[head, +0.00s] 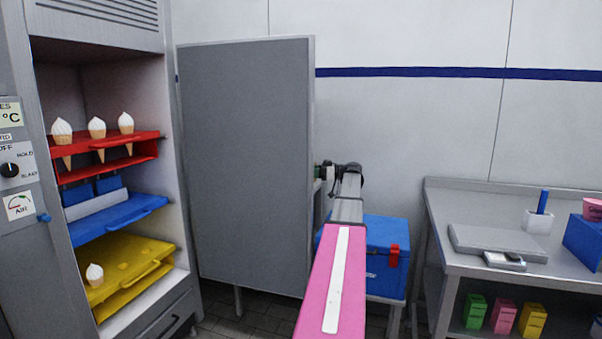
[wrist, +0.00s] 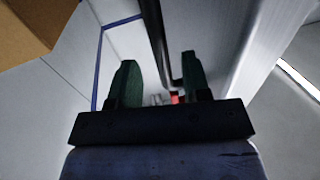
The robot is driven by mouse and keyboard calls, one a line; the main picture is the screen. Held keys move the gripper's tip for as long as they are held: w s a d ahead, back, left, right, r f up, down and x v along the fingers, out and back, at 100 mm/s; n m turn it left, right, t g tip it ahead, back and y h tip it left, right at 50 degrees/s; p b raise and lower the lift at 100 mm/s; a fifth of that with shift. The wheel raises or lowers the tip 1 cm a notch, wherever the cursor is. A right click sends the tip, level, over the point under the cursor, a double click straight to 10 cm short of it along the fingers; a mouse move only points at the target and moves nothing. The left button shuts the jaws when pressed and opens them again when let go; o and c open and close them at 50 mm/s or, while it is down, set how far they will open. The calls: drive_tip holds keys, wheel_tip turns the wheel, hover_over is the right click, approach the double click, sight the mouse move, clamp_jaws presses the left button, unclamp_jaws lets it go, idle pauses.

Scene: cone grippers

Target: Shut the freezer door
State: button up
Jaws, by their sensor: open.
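The freezer (head: 100,20) stands open at the left, its shelves showing. Its grey door (head: 245,160) is swung wide open to the right of the cabinet. My gripper (head: 325,175) is at the door's right edge, partly hidden behind it. In the wrist view my gripper (wrist: 157,62) has its two green fingers apart. A dark upright bar (wrist: 157,40), which looks like the door's handle, runs down between the fingers, beside the pale door surface (wrist: 215,45). I cannot tell whether either finger touches the bar.
Red (head: 85,150), blue (head: 118,220) and yellow (head: 125,265) racks sit inside the freezer, with several cones. A blue cooler box (head: 385,235) is on a stand behind my arm. A steel bench (head: 520,265) stands at the right. A brown object (wrist: 30,20) shows in the wrist view.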

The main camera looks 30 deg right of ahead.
drive_tip(key=shift+x, duration=2.35)
drive_tip(key=shift+s, duration=0.1)
clamp_jaws()
